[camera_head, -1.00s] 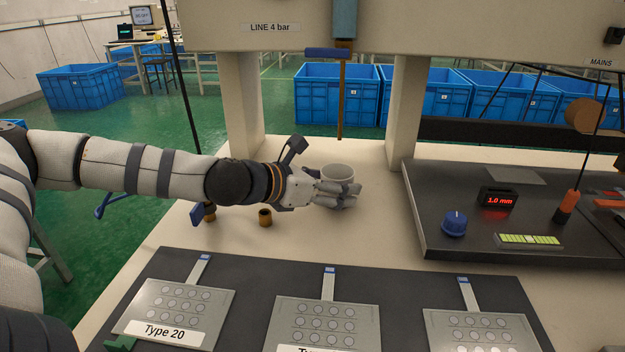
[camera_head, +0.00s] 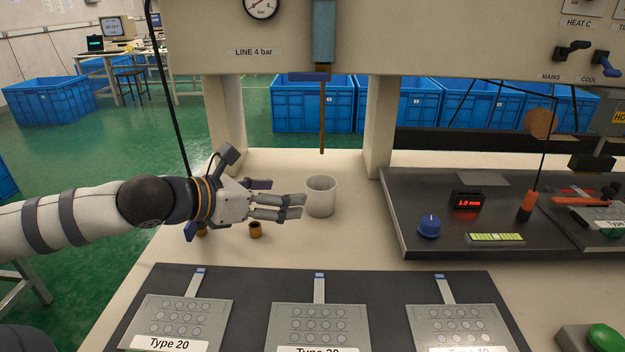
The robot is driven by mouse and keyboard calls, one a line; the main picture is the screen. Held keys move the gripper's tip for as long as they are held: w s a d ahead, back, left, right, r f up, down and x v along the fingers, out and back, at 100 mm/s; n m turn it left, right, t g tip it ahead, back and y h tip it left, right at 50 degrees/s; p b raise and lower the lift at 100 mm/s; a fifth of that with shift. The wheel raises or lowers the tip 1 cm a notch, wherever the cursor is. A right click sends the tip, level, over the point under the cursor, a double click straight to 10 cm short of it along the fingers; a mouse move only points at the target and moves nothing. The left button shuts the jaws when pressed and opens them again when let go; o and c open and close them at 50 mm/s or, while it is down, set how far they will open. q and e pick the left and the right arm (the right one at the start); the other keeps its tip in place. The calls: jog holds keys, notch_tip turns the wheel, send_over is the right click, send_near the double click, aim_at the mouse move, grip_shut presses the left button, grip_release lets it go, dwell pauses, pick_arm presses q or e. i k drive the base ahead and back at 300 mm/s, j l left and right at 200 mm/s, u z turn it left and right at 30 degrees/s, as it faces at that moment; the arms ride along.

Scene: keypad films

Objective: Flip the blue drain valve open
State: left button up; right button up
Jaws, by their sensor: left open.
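The blue drain valve lever (camera_head: 309,76) lies crosswise at the bottom of a blue-grey cylinder (camera_head: 324,32), below the "LINE 4 bar" label. A thin brown tube (camera_head: 322,118) hangs down beneath it. A pale cup (camera_head: 321,196) stands upright on the bench below the tube's end. My left gripper (camera_head: 285,200) is open and empty, its fingertips pointing right, just left of the cup and well below the lever. Whether the fingertips touch the cup cannot be told. My right gripper is not in view.
Two small brown fittings, one (camera_head: 255,230) in the open, stand by my left wrist. Keypad panels (camera_head: 319,325) lie on a dark mat in front. A black platform (camera_head: 410,190) with a blue knob (camera_head: 429,226) is at right. Pale posts (camera_head: 379,125) flank the tube.

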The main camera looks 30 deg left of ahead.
aim_at(322, 76)
jog(key=k+j, duration=0.15)
jog(key=k, duration=0.35)
jog(key=k+j, duration=0.2)
jog(key=k, duration=0.25)
jog(key=k+j, duration=0.15)
jog(key=k, duration=0.35)
